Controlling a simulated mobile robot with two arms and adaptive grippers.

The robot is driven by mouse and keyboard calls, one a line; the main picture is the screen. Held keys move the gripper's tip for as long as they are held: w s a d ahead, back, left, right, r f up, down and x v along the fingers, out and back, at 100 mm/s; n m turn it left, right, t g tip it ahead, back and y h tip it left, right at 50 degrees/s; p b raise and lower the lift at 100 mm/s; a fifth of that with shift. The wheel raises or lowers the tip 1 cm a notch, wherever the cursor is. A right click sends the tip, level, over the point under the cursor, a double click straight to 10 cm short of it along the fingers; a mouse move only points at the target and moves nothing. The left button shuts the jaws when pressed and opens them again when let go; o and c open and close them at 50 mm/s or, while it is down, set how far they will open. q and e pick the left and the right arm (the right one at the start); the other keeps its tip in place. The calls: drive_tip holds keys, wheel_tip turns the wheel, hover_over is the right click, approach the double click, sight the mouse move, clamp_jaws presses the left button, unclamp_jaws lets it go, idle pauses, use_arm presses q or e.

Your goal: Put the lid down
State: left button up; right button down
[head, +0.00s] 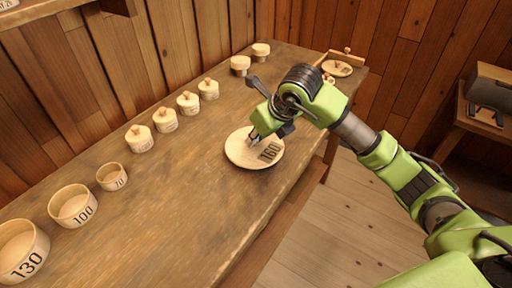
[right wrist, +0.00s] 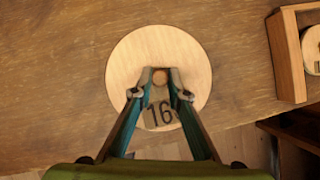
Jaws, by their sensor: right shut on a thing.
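A round pale wooden lid (head: 240,155) marked 160 is at the middle of the workbench, near its front edge. It lies flat with the number facing up. My right gripper (head: 254,138) comes down over it from the right. In the right wrist view my right gripper (right wrist: 160,78) is shut on the small round knob at the middle of the lid (right wrist: 185,55). I cannot tell whether the lid touches the bench top or hangs just above it. My left gripper is not in view.
Open tubs marked 130 (head: 22,252), 100 (head: 73,208) and 70 (head: 112,178) line the bench's left side. Several small lidded pots (head: 165,121) continue the row. A wooden tray (head: 358,60) holding a lid stands at the far right end. Bare bench top (head: 150,225) surrounds the lid.

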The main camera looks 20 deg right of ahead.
wheel_tip(320, 180, down, 3)
drive_tip(key=shift+r+b, duration=0.1)
drive_tip(key=shift+b, duration=0.3)
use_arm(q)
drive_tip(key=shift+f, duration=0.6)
use_arm(e)
drive_tip(key=shift+r, duration=0.1)
drive_tip(key=c, duration=2)
unclamp_jaws()
drive_tip(key=shift+o, duration=0.2)
drive_tip(key=shift+r, duration=0.15)
drive_tip(key=shift+s+r+p, duration=0.15)
drive_tip(key=shift+r+p, duration=0.15)
drive_tip(key=shift+p, duration=0.1)
use_arm(q)
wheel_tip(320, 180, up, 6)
drive_tip(key=p, duration=0.5)
drive_tip(key=shift+p, duration=0.3)
use_arm(e)
drive_tip(key=v, duration=1.1)
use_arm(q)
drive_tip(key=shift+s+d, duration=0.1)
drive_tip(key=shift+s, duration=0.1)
use_arm(e)
drive_tip(key=shift+s, duration=0.2)
